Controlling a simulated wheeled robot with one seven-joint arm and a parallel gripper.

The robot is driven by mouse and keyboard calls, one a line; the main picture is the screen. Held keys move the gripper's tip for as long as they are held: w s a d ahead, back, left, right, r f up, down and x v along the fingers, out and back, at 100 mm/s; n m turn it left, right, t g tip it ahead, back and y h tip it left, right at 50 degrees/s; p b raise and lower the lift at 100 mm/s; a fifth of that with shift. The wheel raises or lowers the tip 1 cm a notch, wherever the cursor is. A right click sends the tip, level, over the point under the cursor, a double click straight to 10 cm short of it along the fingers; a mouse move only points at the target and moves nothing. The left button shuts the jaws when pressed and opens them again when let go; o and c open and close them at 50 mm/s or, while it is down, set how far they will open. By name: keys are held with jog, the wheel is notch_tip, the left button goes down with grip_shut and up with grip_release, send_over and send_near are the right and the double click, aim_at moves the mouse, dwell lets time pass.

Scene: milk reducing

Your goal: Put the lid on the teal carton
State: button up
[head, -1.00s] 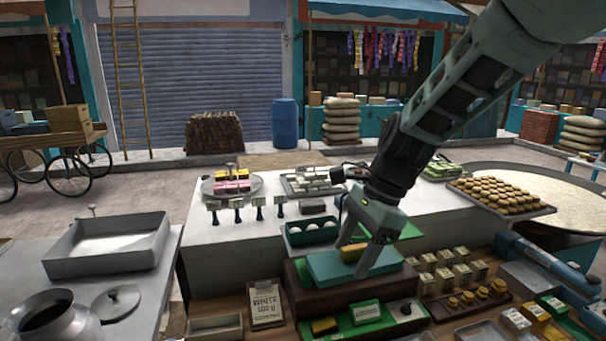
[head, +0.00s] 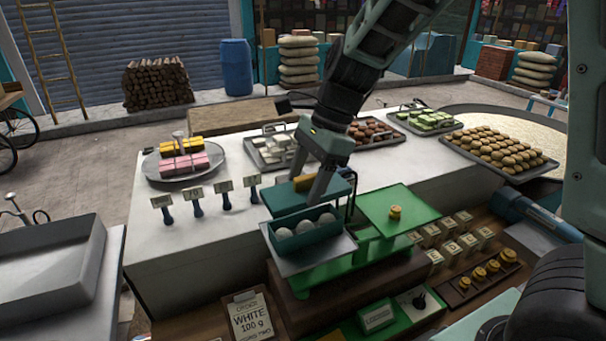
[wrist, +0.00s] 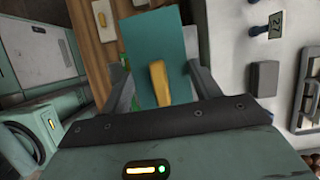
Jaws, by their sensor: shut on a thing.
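The teal carton (head: 325,235) stands open in a grey pan (head: 290,266) of the green scale. It holds white balls (head: 304,228). My gripper (head: 322,190) is shut on the flat teal lid (head: 275,199), which has a yellow block-shaped handle (head: 303,183). In the head view the lid shows just behind and above the carton; the gap between them is hard to judge. In the wrist view the lid (wrist: 150,42) and its handle (wrist: 158,82) lie between my fingers (wrist: 162,90). The carton cannot be made out there.
A green plate (head: 385,195) with a brass weight (head: 395,212) is to the carton's right. Small price tags (head: 195,198) stand on the white counter to the left. Trays of sweets (head: 184,160) are behind. An order card (head: 250,315) is in front.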

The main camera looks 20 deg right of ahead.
jog(key=b, duration=0.4)
send_over(306, 223)
jog(key=shift+f, duration=2.7)
jog(key=shift+f, duration=0.85)
dwell(0.3)
dwell(0.4)
jog(key=o, duration=1.3)
jog(key=shift+r, duration=0.15)
jog(key=shift+r+p, duration=3.45)
jog(key=shift+p, duration=0.15)
